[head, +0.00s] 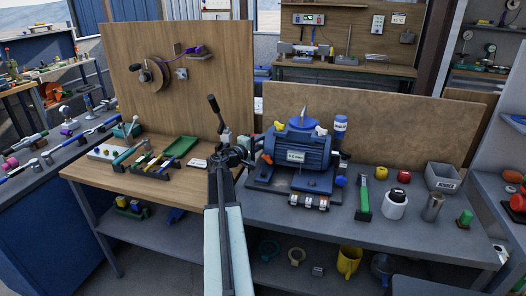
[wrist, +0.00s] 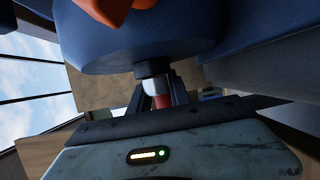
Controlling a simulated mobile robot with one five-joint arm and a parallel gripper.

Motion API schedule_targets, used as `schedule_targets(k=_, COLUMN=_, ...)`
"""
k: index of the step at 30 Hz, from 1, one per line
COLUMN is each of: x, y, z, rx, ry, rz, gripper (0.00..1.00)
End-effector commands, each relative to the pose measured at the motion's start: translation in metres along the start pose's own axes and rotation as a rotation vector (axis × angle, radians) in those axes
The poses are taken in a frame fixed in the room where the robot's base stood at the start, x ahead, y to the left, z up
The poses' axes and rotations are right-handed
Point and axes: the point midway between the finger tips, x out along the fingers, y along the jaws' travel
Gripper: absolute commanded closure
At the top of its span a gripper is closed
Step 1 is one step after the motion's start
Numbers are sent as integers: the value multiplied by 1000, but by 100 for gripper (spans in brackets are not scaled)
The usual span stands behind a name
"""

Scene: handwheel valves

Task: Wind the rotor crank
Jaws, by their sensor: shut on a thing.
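The blue motor (head: 297,153) stands on the workbench right of my arm in the head view. My gripper (wrist: 155,88) shows close up in the wrist view. It is shut on a short pale metal piece with red beside it, which looks like the handle of the rotor crank (wrist: 154,84). A large dark blue round part (wrist: 110,50) with an orange piece on it fills the top of the wrist view. In the head view my arm reaches up to the motor's left side, where dark parts overlap, so the fingertips and most of the crank cannot be made out.
A green tray (head: 180,147) and a rack of small tools (head: 148,163) lie to the left. A green-handled tool (head: 363,200), a white jar (head: 394,205) and a grey bin (head: 442,177) stand to the right. A wooden panel (head: 180,100) with a reel rises behind.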

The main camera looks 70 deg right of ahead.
Motion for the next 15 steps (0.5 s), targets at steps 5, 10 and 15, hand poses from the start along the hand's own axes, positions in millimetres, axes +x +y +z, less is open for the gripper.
schedule_targets(k=5, x=-1, y=-2, z=0, rx=30, ry=0, rz=75, gripper=100)
schedule_targets(k=10, x=-1, y=2, z=0, rx=47, ry=0, rz=116, gripper=100)
schedule_targets(k=15, x=-2, y=4, z=0, rx=54, ry=-1, rz=132, gripper=100)
